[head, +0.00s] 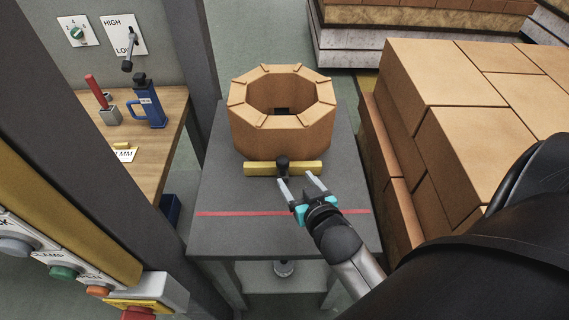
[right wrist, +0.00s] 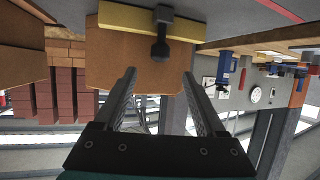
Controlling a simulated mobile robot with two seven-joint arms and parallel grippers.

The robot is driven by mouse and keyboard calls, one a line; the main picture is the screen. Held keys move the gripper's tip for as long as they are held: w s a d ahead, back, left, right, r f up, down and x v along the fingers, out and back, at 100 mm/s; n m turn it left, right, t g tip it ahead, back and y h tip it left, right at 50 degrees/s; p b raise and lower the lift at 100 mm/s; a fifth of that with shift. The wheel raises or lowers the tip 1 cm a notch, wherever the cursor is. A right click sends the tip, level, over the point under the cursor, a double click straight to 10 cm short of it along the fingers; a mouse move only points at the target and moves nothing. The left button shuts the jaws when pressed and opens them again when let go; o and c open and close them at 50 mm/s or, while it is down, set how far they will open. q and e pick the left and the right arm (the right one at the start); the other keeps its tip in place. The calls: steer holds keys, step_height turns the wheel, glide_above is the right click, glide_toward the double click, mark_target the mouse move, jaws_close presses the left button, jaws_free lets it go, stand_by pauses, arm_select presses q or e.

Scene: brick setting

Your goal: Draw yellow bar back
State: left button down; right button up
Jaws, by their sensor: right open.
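The yellow bar (head: 302,168) lies across the grey table (head: 230,224), against the near side of an eight-sided ring of tan bricks (head: 254,133). A black knob (head: 283,163) stands at the middle of the bar. My right gripper (head: 301,182) is open, with its fingers pointing at the knob from the near side. In the right wrist view, the bar (right wrist: 125,18) and the knob (right wrist: 160,45) show beyond the open fingers, and nothing is between them. My left gripper is not in view.
A red line (head: 240,213) crosses the table nearer to me. Stacked brick blocks (head: 455,85) stand close on the right. On the left, a wooden bench (head: 165,135) holds a blue tool (head: 150,108). A panel with buttons (head: 62,271) is at the lower left.

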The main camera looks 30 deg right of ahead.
mark_target(285, 165)
steer(key=x, duration=0.4)
steer(key=shift+w+d+f, duration=0.1)
steer(key=shift+w+f, duration=0.05)
steer(key=shift+w, duration=0.2)
steer(key=b+x, duration=0.1)
steer(key=x, duration=0.2)
steer(key=shift+w+f, duration=0.1)
steer(key=shift+w, duration=0.1)
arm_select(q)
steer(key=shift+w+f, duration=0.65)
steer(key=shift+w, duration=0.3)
arm_select(e)
steer(key=shift+w+d+f, duration=0.2)
steer(key=shift+w+f, duration=0.05)
steer(key=shift+w, duration=0.35)
jaws_close()
